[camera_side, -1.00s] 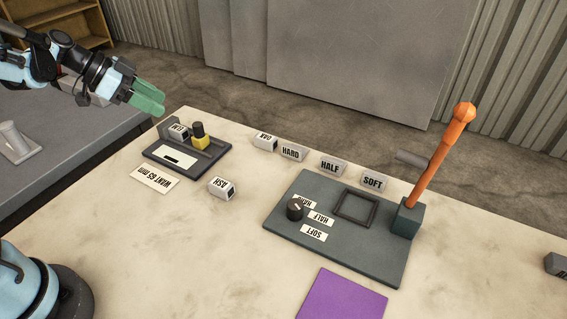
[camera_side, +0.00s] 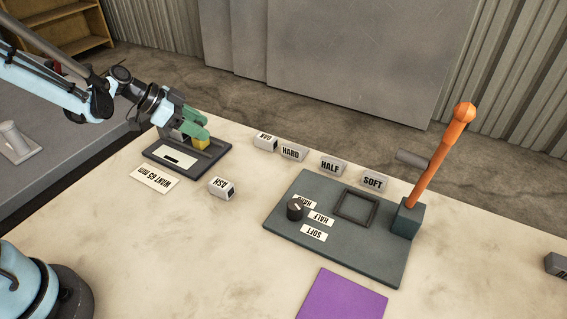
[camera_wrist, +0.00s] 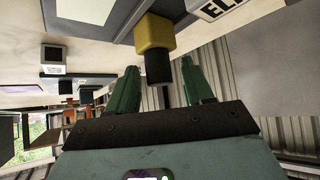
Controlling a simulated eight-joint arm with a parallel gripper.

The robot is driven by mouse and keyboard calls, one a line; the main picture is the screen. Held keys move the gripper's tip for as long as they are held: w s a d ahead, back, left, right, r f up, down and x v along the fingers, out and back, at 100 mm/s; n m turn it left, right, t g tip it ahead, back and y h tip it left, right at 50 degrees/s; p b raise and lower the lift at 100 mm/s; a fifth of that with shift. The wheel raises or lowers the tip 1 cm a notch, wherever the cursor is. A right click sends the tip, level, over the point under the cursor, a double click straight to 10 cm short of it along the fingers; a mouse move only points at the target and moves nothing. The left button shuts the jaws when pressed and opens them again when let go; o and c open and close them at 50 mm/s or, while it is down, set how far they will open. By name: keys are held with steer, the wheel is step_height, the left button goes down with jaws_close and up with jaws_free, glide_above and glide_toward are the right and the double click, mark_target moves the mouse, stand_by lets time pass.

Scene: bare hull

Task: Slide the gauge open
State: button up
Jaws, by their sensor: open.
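The gauge (camera_side: 160,157) is a dark flat tray with a white display window, on the table at the left in the side view. Its slider is a yellow block (camera_side: 201,143) with a black knob, which shows more clearly in the wrist view (camera_wrist: 155,35). My gripper (camera_side: 206,128) has its green fingers at the slider and covers the black knob in the side view. In the wrist view the fingers (camera_wrist: 160,80) are apart, one on each side of the knob. I cannot tell whether they touch it. A block marked ELM (camera_wrist: 215,8) stands beside the slider, mostly hidden in the side view.
A label reading WANT 65 MM (camera_side: 155,179) lies before the gauge. The ASH block (camera_side: 221,188) is to its right, the OAK block (camera_side: 266,141) behind. A dark panel (camera_side: 290,232) with a dial (camera_side: 295,208) and orange lever (camera_side: 440,155) stands right, near a purple square (camera_side: 342,296).

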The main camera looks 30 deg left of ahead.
jaws_close()
stand_by(0.3)
steer(key=shift+d, duration=0.5)
jaws_free()
steer(key=shift+a, duration=0.1)
steer(key=v, duration=1.2)
